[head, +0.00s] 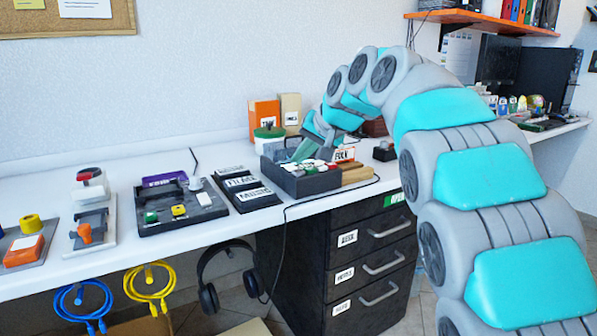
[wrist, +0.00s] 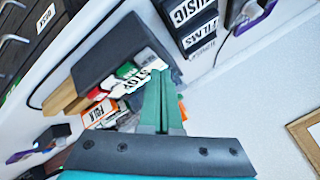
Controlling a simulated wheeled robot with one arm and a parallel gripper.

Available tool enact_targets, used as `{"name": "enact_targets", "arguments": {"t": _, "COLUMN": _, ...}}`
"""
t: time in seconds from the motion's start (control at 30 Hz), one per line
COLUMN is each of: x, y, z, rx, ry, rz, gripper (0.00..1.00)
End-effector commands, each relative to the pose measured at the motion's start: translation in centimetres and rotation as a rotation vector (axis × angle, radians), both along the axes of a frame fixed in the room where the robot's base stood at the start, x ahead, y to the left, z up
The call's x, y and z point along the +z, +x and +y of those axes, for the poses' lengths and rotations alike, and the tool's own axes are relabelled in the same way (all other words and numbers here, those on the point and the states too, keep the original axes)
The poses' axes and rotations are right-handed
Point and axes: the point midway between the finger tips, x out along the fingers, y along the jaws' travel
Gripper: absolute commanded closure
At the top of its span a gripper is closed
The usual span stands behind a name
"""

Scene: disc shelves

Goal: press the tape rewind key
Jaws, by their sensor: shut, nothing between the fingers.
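A dark grey box (head: 305,185) stands on the counter, with white, red and green key-like pieces (head: 318,166) along its top. In the wrist view the box (wrist: 108,48) lies beyond the fingers, and one white piece (wrist: 152,82) has lettering that looks like "STOP". I cannot tell which piece is the rewind key. My gripper (head: 300,155) is over the back of the box; its green fingers (wrist: 164,80) are shut together and empty. The fingers hide some of the pieces. I cannot tell whether the tips touch anything.
Black holders (head: 248,190) labelled FILMS and MUSIC stand left of the box. A device (head: 180,213) with green and yellow buttons is further left. Orange and tan boxes (head: 265,112) stand behind. A small sign and wooden pieces (head: 356,174) sit close at right. Drawers (head: 370,260) are below.

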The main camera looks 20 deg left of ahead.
Motion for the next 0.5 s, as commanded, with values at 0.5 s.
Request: {"name": "enact_targets", "arguments": {"t": 0.5, "x": -0.8, "y": -0.02, "z": 0.0, "rx": 0.0, "ry": 0.0, "rz": 0.0, "gripper": 1.0}}
